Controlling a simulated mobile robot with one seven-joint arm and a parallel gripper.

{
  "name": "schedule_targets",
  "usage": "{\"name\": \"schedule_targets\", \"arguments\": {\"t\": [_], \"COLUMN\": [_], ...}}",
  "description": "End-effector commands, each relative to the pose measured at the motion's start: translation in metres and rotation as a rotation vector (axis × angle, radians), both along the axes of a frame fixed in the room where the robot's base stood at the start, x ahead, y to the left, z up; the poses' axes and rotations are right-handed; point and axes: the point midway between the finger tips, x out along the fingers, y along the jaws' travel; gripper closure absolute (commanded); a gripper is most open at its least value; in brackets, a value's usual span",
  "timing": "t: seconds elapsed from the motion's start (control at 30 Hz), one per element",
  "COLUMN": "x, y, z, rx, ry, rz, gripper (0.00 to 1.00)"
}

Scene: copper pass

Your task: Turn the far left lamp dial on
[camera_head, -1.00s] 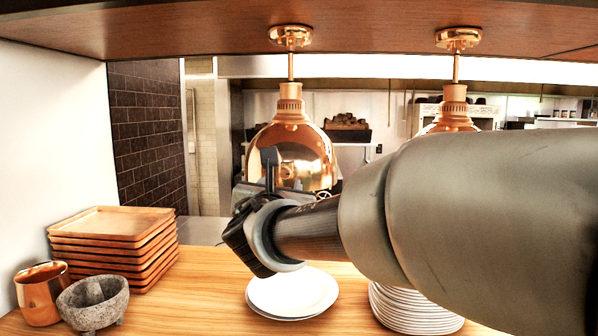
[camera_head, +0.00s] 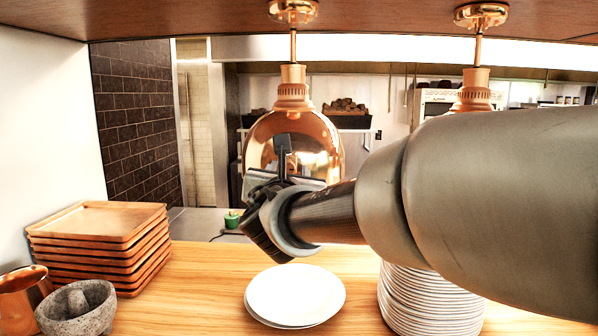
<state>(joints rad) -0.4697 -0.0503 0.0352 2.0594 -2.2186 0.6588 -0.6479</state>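Two copper heat lamps hang from the wooden shelf above the counter. The left lamp (camera_head: 330,146) has a shiny dome and a ridged neck with a ring (camera_head: 293,92). The right lamp (camera_head: 475,92) shows only its neck and top, its dome hidden by my arm. I cannot make out a separate dial on either lamp. My gripper (camera_head: 282,150) is in front of the lower left lamp dome and covers part of it. A dark finger points up against the dome. I cannot tell whether it touches the dome or how far apart the fingers are.
A stack of wooden trays (camera_head: 95,222), a copper cup (camera_head: 20,300) and a stone mortar (camera_head: 90,322) stand at the left. White plates (camera_head: 295,296) lie below my gripper. A taller plate stack (camera_head: 430,312) stands right. The wooden shelf (camera_head: 180,15) spans above.

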Motion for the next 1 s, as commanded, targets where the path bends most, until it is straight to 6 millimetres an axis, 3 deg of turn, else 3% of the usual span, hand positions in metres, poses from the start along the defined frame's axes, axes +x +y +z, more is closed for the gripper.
{"name": "schedule_targets", "arguments": {"t": [0.03,0.23,0.63,1.0], "x": [0.0,0.0001,0.0002,0.0004], "y": [0.0,0.0,-0.0001,-0.0004], "z": [0.0001,0.0001,0.0008,0.0024], "rx": [0.0,0.0,-0.073,-0.365], "ry": [0.0,0.0,0.002,0.012], "rz": [0.0,0.0,-0.001,-0.001], "gripper": [0.67,1.0,1.0,1.0]}}
